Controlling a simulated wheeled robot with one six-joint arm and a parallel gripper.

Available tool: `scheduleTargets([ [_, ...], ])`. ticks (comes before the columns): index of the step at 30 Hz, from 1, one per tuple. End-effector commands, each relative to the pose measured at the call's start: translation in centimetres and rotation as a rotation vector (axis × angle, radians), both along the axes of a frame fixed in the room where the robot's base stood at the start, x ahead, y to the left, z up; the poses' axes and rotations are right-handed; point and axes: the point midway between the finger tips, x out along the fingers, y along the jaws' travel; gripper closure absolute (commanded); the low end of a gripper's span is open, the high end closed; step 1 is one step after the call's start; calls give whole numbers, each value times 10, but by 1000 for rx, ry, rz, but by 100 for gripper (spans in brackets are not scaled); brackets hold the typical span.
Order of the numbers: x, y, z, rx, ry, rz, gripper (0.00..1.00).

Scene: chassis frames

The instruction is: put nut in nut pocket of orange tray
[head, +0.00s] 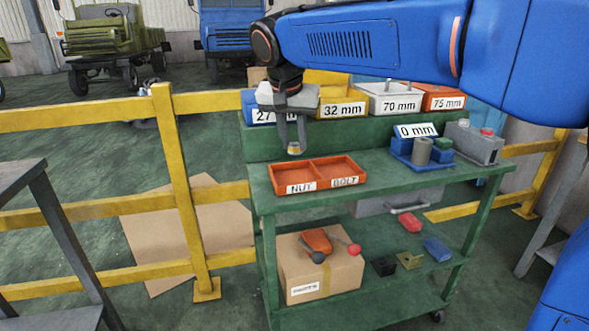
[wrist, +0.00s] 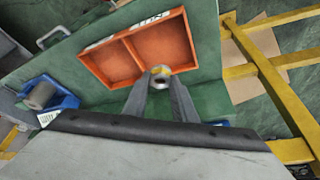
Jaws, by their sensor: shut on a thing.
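My gripper (head: 293,148) points down above the green cart, over the area just behind the orange tray. It is shut on a small brassy nut (head: 295,149), which also shows between the fingertips in the wrist view (wrist: 160,77). The orange tray (head: 328,184) lies on the cart top with two pockets. The left pocket, labelled NUT (head: 291,174), looks empty, and so does the right pocket, labelled BOLT (head: 337,168). The nut is held apart from the tray, near its back left edge in the head view.
Bins labelled 27, 32 mm (head: 342,110), 70 mm and 75 mm stand on the raised shelf behind. A blue holder (head: 420,162) with a grey cylinder and a grey box (head: 474,143) stand at the right. A yellow railing (head: 177,180) runs behind the cart.

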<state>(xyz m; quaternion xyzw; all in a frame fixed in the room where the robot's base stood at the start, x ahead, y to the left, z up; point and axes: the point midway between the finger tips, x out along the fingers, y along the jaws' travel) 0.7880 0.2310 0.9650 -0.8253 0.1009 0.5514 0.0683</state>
Motion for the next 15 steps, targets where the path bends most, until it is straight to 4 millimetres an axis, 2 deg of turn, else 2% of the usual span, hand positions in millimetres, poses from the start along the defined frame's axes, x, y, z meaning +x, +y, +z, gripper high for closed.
scheduleTargets([
  [4,0,0,-24,-1,1,1,99],
  [11,0,0,-39,0,0,1,99],
  [15,0,0,-54,-1,1,1,99],
])
